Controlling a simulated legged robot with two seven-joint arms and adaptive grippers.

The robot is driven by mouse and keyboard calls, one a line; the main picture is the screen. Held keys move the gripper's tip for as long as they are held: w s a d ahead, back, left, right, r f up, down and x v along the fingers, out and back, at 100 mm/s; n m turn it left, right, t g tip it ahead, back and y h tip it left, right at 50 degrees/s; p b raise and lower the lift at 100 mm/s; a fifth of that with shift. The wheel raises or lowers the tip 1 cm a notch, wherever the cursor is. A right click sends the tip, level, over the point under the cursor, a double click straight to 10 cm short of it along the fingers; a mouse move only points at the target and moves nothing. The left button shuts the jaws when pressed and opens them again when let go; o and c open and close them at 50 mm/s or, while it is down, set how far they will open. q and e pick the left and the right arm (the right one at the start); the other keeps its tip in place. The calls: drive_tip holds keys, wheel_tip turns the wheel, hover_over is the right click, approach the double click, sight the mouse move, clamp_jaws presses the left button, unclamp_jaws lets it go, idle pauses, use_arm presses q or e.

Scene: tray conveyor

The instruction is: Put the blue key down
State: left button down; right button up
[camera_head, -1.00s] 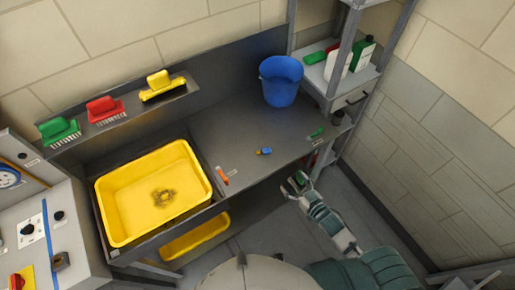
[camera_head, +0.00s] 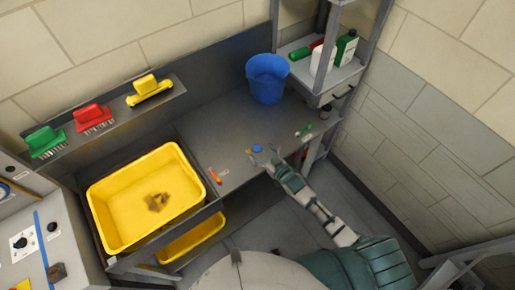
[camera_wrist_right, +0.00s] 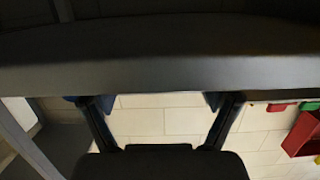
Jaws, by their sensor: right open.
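The blue key (camera_head: 257,148) lies on the grey worktop (camera_head: 222,125), near its front edge, with a small orange-yellow part or item beside it. My right gripper (camera_head: 264,156) is open, its fingers spread just in front of the blue key. I cannot tell whether a finger touches it. In the right wrist view the open fingers (camera_wrist_right: 162,105) show with nothing clear between them, and the key cannot be made out. My left gripper is not in view.
An orange-red key (camera_head: 214,175) lies to the left and a green one (camera_head: 307,129) to the right. A blue bucket (camera_head: 267,78) stands behind. A yellow basin (camera_head: 108,183) is at left. A shelf (camera_head: 60,128) holds brushes; a rack with bottles stands at right.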

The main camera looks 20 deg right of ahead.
drive_tip(key=shift+w+a+f, duration=0.2)
drive_tip(key=shift+w+a, duration=0.5)
drive_tip(key=shift+w, duration=0.2)
drive_tip(key=shift+a, duration=0.2)
drive_tip(key=shift+d, duration=0.1)
drive_tip(key=c, duration=0.5)
drive_tip(key=shift+d, duration=0.45)
drive_tip(key=c, duration=1)
drive_tip(key=shift+a, duration=0.15)
